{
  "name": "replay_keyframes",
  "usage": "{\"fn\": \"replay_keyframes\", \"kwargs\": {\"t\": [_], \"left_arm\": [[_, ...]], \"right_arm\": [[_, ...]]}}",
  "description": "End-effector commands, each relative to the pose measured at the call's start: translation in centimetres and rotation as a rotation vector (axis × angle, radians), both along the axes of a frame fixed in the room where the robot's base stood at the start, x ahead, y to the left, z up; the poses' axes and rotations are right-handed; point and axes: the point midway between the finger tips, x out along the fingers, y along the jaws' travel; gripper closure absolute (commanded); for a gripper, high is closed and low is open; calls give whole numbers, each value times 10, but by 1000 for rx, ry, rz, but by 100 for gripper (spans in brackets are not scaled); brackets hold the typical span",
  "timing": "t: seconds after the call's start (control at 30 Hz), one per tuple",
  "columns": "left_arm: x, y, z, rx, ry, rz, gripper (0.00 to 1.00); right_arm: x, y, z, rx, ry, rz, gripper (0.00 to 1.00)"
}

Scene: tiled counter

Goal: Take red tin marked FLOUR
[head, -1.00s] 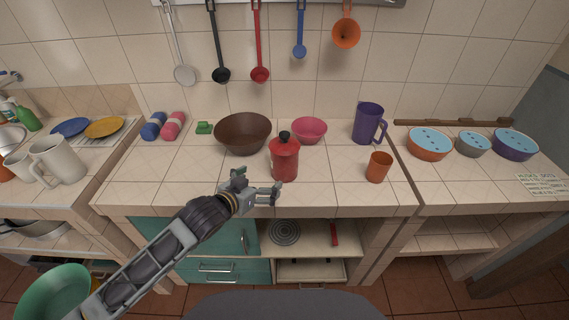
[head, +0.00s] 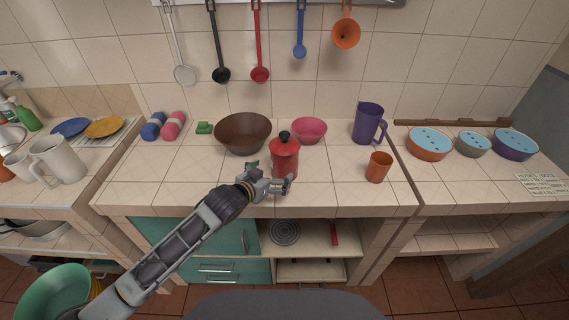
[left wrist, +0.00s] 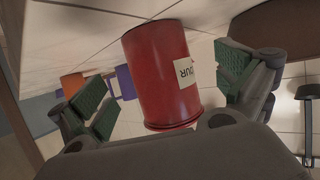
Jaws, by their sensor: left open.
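The red tin (head: 285,158) with a black knob on its lid stands upright on the tiled counter, near its front edge. My left gripper (head: 272,178) is open at the tin's front left side. In the left wrist view the green pads of my left gripper (left wrist: 165,95) are on either side of the tin, with a gap at each side. My right gripper is not in view.
A brown bowl (head: 243,134) stands behind left of the tin and a pink bowl (head: 309,130) behind right. An orange cup (head: 379,167) and a purple pitcher (head: 368,123) stand to the right.

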Motion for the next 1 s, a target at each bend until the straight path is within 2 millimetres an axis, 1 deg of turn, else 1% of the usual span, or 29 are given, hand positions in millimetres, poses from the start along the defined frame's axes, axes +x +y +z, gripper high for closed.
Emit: {"fn": "replay_keyframes", "kwargs": {"t": [0.1,0.2,0.57,0.8,1.0], "left_arm": [[8,-5,-3,0,-1,0,0],[12,-7,-6,0,0,-1,0],[13,-8,-7,0,0,-1,0],[18,-11,-8,1,0,0,0],[29,-19,-13,1,0,0,0]], "right_arm": [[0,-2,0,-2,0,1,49],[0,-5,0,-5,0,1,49],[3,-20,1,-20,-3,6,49],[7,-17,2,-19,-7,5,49],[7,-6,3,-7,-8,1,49]]}}
